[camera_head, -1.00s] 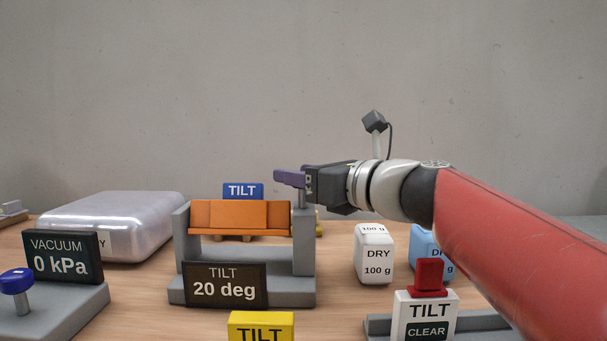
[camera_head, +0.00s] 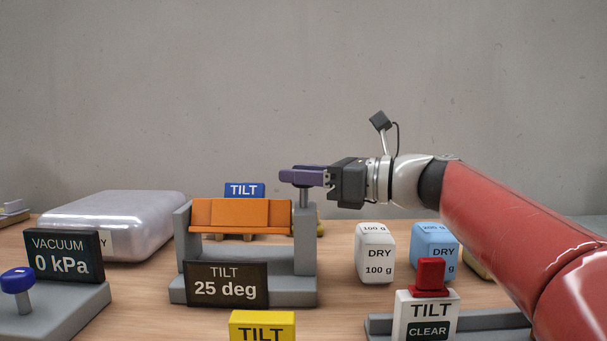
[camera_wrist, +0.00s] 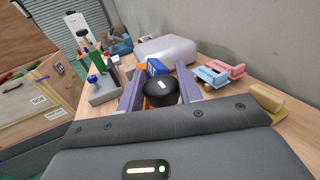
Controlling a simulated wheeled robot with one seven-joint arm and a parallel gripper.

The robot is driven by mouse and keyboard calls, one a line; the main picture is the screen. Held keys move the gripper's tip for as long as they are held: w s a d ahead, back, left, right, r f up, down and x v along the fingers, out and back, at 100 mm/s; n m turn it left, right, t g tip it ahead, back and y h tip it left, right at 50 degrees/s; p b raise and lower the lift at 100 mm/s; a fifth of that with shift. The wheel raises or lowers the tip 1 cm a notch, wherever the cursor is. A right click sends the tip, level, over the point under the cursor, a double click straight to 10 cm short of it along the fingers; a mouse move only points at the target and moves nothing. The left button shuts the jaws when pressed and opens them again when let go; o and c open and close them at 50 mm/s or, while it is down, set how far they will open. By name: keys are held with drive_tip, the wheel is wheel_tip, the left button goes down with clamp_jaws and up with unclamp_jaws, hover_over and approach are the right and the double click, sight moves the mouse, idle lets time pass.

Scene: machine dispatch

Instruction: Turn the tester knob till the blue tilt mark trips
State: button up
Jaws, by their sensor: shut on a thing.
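The tilt tester (camera_head: 243,286) is a grey frame holding an orange block-like piece (camera_head: 240,213). Its dark readout (camera_head: 226,286) says TILT 25 deg. The knob (camera_wrist: 158,90), black with a white mark, sits between my purple fingers in the wrist view; in the head view it is hidden by the fingers above the right post (camera_head: 304,220). My gripper (camera_head: 303,176) is shut on it from the right. The blue TILT mark (camera_head: 244,190) stands upright behind the orange piece and also shows in the wrist view (camera_wrist: 157,67). A yellow TILT mark (camera_head: 262,325) stands in front.
A VACUUM tester (camera_head: 66,252) with a blue knob and a silvery bag (camera_head: 130,215) are at left. White (camera_head: 374,255) and light blue (camera_head: 433,240) DRY blocks stand at right. A white TILT CLEAR stand (camera_head: 427,315) with a red piece is in front of them.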

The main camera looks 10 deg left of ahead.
drive_tip(key=n+g, duration=0.2)
drive_tip(key=g, duration=0.1)
drive_tip(key=n+g, duration=0.2)
drive_tip(key=g, duration=0.2)
drive_tip(key=shift+n+g, duration=0.3)
drive_tip(key=shift+n, duration=0.1)
drive_tip(key=shift+g+h, duration=0.3)
drive_tip(key=o, duration=0.9)
drive_tip(key=shift+v, duration=3.9)
drive_tip(key=shift+o, duration=0.3)
